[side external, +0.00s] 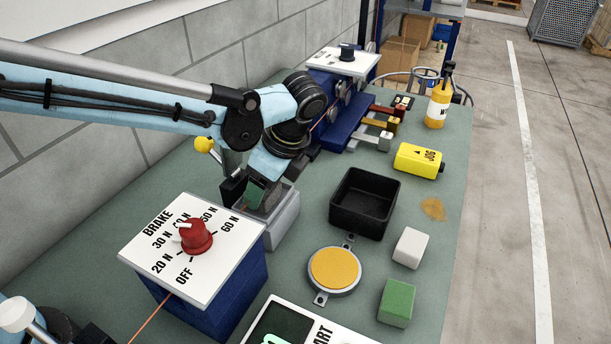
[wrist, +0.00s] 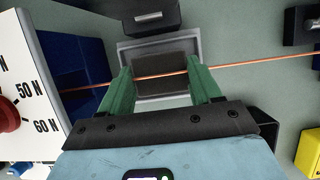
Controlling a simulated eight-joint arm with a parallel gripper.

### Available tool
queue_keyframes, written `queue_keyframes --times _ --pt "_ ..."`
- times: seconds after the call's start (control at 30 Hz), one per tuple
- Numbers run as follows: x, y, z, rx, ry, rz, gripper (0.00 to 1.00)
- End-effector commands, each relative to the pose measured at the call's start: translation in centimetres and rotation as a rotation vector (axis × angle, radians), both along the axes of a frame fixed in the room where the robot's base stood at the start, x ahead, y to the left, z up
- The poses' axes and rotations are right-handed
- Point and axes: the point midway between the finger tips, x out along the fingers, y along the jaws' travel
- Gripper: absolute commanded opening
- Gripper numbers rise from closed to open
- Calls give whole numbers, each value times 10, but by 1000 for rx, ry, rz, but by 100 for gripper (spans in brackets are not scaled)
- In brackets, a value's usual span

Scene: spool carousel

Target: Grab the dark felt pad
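The dark felt pad (wrist: 160,90) shows in the wrist view as a dark grey rectangle inside a grey tray (wrist: 127,48). An orange wire (wrist: 240,65) crosses above it. My gripper (wrist: 159,70) is open, with its green fingers to the left and right of the pad. No contact with the pad can be made out. In the side view my gripper (side external: 260,192) is low at the grey tray (side external: 285,222), and it mostly hides the pad there.
A brake dial box (side external: 190,265) with a red knob stands close in front of the tray. A black bin (side external: 364,203), an orange disc (side external: 334,268), a white block (side external: 410,248) and a green block (side external: 397,302) are to the right. A black block (wrist: 150,14) lies beyond the tray.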

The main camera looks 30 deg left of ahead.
Motion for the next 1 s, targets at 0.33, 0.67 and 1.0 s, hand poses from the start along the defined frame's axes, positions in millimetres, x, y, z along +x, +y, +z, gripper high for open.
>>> queue_keyframes --times 0.33,0.67,1.0 --pt "0 0 1 0 0 0 34" --pt "0 0 27 0 1 -1 34" --pt "-48 -36 76 0 2 -7 34"
